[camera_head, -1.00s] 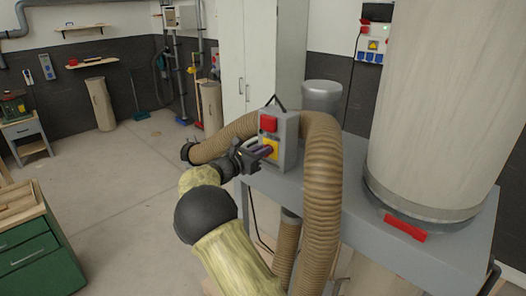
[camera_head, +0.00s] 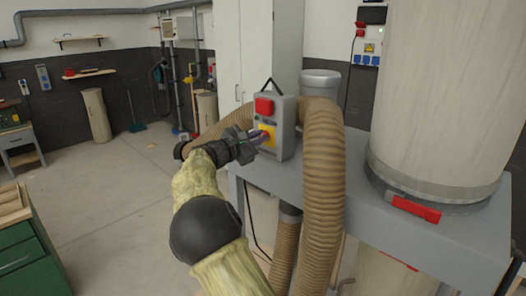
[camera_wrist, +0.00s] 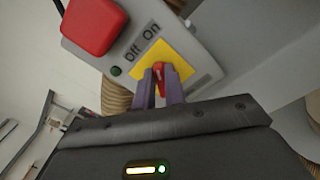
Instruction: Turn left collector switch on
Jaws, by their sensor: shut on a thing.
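The collector switch box (camera_head: 284,122) is a grey box standing on the grey collector frame. It bears a red button (camera_head: 264,106) above and a yellow plate (camera_head: 267,135) below. In the wrist view, a red switch knob (camera_wrist: 159,72) sits on the yellow plate (camera_wrist: 182,51), with "Off" and "On" printed beside it. My gripper (camera_head: 264,138) reaches the plate from the left. Its purple fingers (camera_wrist: 160,84) are shut on the red knob, one on either side. The fingers hide part of the knob and plate.
A ribbed brown hose (camera_head: 323,160) arches close to the right of the box. A big pale collector drum (camera_head: 440,90) stands further right on the grey frame (camera_head: 375,215). A green cabinet (camera_head: 35,255) stands at lower left. The floor between is clear.

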